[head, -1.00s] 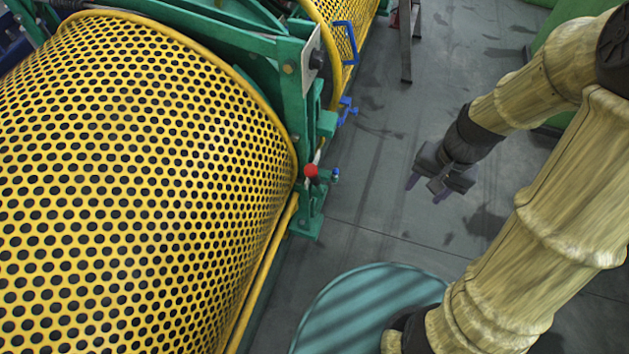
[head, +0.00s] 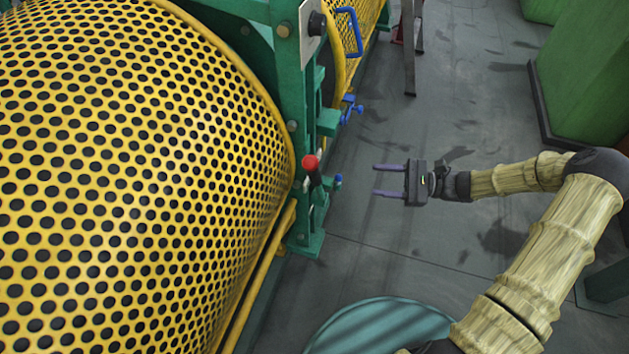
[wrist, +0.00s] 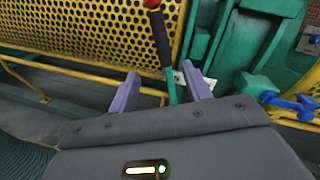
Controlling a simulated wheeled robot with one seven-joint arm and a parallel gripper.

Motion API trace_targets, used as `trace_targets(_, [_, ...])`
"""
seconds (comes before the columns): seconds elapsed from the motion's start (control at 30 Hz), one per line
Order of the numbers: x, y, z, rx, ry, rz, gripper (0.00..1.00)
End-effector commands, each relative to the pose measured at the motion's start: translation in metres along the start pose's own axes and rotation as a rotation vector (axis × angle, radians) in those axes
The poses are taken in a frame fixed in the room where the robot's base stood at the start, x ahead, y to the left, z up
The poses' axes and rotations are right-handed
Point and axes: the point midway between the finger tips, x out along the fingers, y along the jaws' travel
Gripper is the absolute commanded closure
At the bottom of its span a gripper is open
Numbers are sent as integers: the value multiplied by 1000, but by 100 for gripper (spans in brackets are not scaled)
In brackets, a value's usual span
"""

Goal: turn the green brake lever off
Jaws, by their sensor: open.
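The brake lever, with a red knob (head: 310,163) and a dark shaft, stands at the green machine post, beside the yellow perforated guard. In the wrist view, its dark shaft (wrist: 160,42) runs down to a green lower part (wrist: 171,88), seen between my fingertips; the knob is cut by the top edge. My gripper (head: 375,181) is open and empty, to the right of the lever with a clear gap. Its purple fingers point left toward the lever, and they also show in the wrist view (wrist: 161,70).
The yellow perforated guard (head: 140,170) fills the left side. The green post (head: 290,110) rises behind the lever. Blue clamp fittings (head: 350,108) and a blue handle (head: 347,30) sit further back. A green cabinet (head: 590,85) stands at the right. The grey floor between is open.

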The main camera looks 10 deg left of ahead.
Motion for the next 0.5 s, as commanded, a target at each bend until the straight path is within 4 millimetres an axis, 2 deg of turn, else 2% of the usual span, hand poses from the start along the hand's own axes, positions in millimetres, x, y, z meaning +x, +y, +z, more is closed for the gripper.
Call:
trace_targets(0.33, [0,-2,0,2,-9,-10,51])
trace_targets(0.5, [9,-1,0,2,-11,-8,51])
